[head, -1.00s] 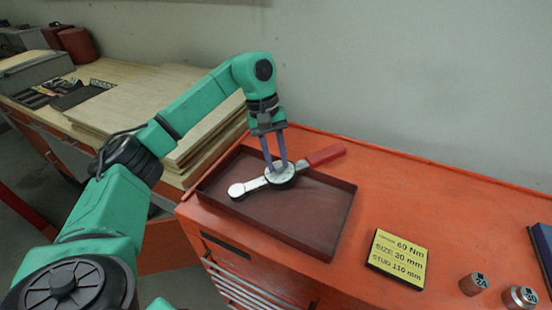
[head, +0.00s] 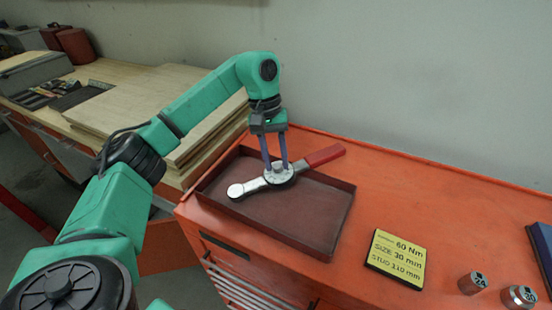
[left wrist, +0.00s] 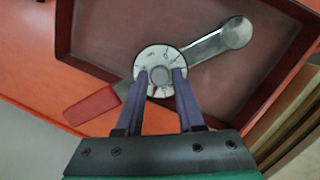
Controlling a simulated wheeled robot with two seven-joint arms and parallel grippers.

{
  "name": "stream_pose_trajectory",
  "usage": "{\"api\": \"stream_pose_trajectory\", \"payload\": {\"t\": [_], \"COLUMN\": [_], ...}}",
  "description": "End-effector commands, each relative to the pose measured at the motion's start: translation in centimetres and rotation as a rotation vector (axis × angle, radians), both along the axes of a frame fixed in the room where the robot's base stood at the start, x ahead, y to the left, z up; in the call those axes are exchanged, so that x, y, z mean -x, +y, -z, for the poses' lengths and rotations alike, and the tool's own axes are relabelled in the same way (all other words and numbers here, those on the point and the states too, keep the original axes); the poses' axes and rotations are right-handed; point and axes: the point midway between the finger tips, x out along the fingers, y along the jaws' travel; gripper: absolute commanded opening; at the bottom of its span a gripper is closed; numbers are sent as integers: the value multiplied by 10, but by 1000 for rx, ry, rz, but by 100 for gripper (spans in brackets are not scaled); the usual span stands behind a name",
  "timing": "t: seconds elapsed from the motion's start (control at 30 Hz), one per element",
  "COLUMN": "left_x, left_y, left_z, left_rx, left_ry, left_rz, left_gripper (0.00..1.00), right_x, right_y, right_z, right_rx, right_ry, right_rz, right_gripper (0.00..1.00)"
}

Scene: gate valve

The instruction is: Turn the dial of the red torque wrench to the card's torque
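The torque wrench (head: 246,188) has a silver shaft and a red handle (head: 325,155). It lies slanted across the dark red tray, its handle over the back rim. Its round white dial (head: 279,174) also shows in the left wrist view (left wrist: 160,56), with tick marks, a grey centre knob (left wrist: 158,76) and a small red mark. The tick values are too small to read. My left gripper (head: 277,166) points down at the dial; its two purple fingers stand apart on either side of the knob, seemingly clear of it. The yellow card (head: 397,258) reads 60 Nm, size 30 mm, stud 110 mm.
The tray (head: 300,243) sits on an orange tool cabinet (head: 450,205). Two metal sockets, marked 24 (head: 473,283) and 30 (head: 519,297), stand at the right, near a dark blue item (head: 543,245). A wooden bench (head: 125,95) with boards is at the left.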

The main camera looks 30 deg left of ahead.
Motion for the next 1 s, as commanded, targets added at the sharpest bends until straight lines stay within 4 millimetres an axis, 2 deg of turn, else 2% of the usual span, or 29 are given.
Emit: {"api": "stream_pose_trajectory", "payload": {"t": [0.33, 0.47, 0.57, 0.67, 0.8, 0.9, 1.0], "left_x": [0, -1, -3, -5, -8, -9, -10], "left_y": [0, 2, 5, 12, 22, 28, 31], "left_z": [0, -8, -24, -56, -104, -127, -139], "left_rx": [0, 1, 1, 1, -2, -1, -1], "left_ry": [0, -3, -6, -7, -6, -5, -2], "left_rz": [-1, -1, -1, -3, -4, -3, -1], "left_gripper": [60, 60, 60, 60, 60, 60, 60], "right_x": [0, 0, 0, 0, 0, 0, 0], "right_y": [0, 0, 0, 0, 0, 0, 0], "right_z": [0, 2, 6, 2, -22, -33, -39], "right_rx": [0, 0, 0, 0, -1, -1, -1], "right_ry": [0, 0, 0, 0, 0, 0, 0], "right_rz": [0, 0, 0, 0, 0, 0, 0], "right_gripper": [0, 0, 0, 0, 0, 0, 0]}}
